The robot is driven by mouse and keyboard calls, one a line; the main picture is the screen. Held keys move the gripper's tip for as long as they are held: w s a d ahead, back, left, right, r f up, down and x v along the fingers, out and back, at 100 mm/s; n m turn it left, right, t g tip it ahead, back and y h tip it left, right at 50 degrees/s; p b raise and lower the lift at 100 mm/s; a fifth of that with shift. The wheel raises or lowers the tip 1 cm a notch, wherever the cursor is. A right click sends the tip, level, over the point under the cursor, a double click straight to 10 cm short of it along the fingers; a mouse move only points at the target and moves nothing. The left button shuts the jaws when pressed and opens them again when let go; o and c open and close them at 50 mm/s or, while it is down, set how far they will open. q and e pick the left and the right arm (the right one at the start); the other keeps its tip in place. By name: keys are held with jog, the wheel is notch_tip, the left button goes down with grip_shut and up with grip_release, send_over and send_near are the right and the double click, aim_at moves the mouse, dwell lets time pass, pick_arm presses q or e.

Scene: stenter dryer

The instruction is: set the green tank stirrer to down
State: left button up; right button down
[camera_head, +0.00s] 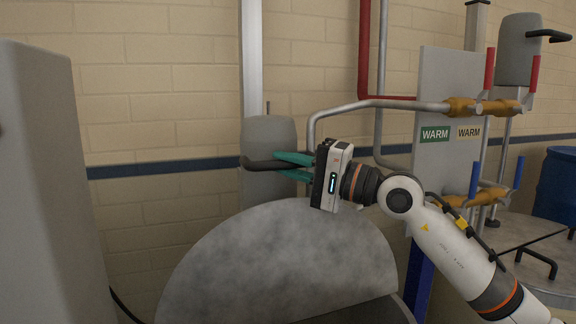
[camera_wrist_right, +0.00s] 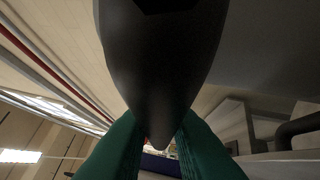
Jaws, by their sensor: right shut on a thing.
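A grey stirrer head (camera_head: 269,135) stands on a pale vertical post behind the near tank. Its black handle (camera_head: 262,165) sticks out to the left and looks about level. My right gripper (camera_head: 284,166) has teal fingers and is shut on this handle near the stirrer head. In the right wrist view the dark handle (camera_wrist_right: 160,75) fills the middle, between the two teal fingers (camera_wrist_right: 160,150). A second grey stirrer head (camera_head: 519,50) with a black handle stands raised at the upper right. My left gripper is not in view.
The near tank's grey half lid (camera_head: 280,262) stands tilted up below my right wrist. Pipes with red-handled and blue-handled valves (camera_head: 484,107) run beside a panel with a green WARM label (camera_head: 435,135) and a pale one. A blue drum (camera_head: 558,185) stands far right. A grey cabinet (camera_head: 45,190) fills the left.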

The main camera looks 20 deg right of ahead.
jog(key=c, duration=1.6)
grip_release()
jog(key=shift+a+f, duration=0.15)
jog(key=shift+f, duration=0.4)
jog(key=shift+o, duration=1.2)
jog(key=shift+r, duration=0.2)
jog(key=b+v, duration=0.4)
jog(key=v, duration=0.8)
jog(key=shift+b, duration=0.35)
